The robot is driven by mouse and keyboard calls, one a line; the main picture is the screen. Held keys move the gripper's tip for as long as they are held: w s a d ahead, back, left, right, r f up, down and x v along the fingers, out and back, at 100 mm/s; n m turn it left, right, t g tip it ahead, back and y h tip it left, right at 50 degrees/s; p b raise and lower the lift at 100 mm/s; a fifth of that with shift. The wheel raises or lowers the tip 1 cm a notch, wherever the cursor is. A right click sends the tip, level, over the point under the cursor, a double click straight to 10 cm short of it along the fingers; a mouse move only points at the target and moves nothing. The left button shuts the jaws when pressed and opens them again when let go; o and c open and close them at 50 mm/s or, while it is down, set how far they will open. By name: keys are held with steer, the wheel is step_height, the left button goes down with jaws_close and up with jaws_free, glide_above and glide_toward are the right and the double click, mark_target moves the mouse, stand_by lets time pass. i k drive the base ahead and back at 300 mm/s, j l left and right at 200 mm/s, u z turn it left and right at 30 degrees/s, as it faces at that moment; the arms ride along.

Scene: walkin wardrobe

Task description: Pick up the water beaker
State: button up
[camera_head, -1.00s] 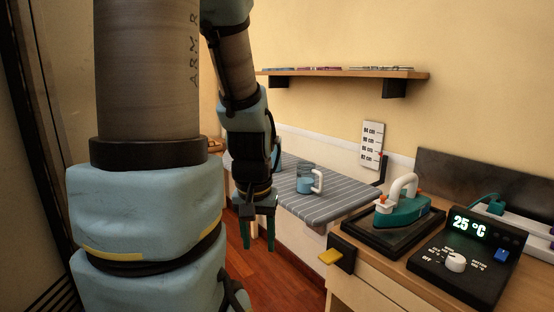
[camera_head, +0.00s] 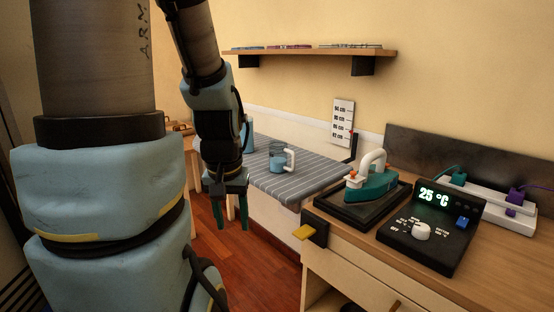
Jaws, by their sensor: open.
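The water beaker (camera_head: 276,163) is a clear cup with light blue water and a white handle on its right side. It stands upright on the grey striped ironing board (camera_head: 300,184). My gripper (camera_head: 231,224) has teal fingers pointing down. It is open and empty, in front of and to the left of the beaker, beside the board's near edge and apart from the beaker. My arm hides part of the board's left end.
A teal iron (camera_head: 371,187) rests on a dark tray right of the board. A control box (camera_head: 432,222) reading 25 °C stands on the wooden counter (camera_head: 500,262). A yellow-tipped bracket (camera_head: 305,231) juts from the counter. A wall shelf (camera_head: 310,54) hangs above.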

mark_target(250, 148)
steer(key=i+j+z, duration=0.2)
steer(key=i+j, duration=0.2)
steer(key=j, duration=0.2)
steer(key=i+j+z, duration=0.1)
steer(key=j, duration=0.2)
steer(key=i+j+z, duration=0.1)
steer(key=i+j, duration=0.25)
steer(key=j, duration=0.3)
steer(key=i+j+z, duration=0.15)
steer(key=j, duration=0.2)
steer(key=i+j+z, duration=0.1)
steer(key=j, duration=0.25)
steer(key=i+j+z, duration=0.1)
steer(key=j, duration=0.25)
steer(key=i, duration=0.6)
